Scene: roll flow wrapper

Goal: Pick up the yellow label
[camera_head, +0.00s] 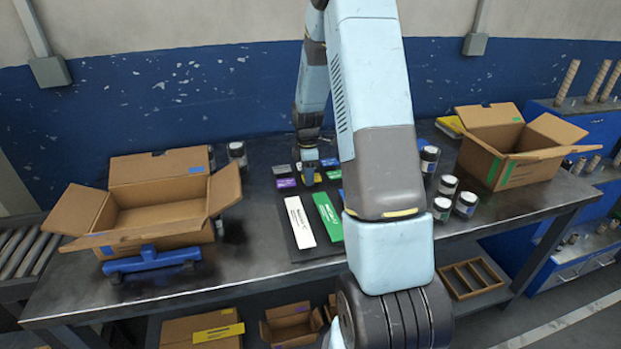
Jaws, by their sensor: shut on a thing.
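My gripper (308,182) is small in the picture, low over the back part of a dark mat (290,238) on the bench. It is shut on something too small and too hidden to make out. I cannot pick out a yellow label on the visible part of the mat. A long white label (299,222) and a long green label (328,216) lie in front. My arm hides the mat's right side.
An open cardboard box (155,208) with a blue tool (150,261) before it stands left. Another open box (520,150) stands right, with a yellow item (450,125) behind it. Several jars (447,186) stand between arm and right box. Boxes (203,328) sit below the bench.

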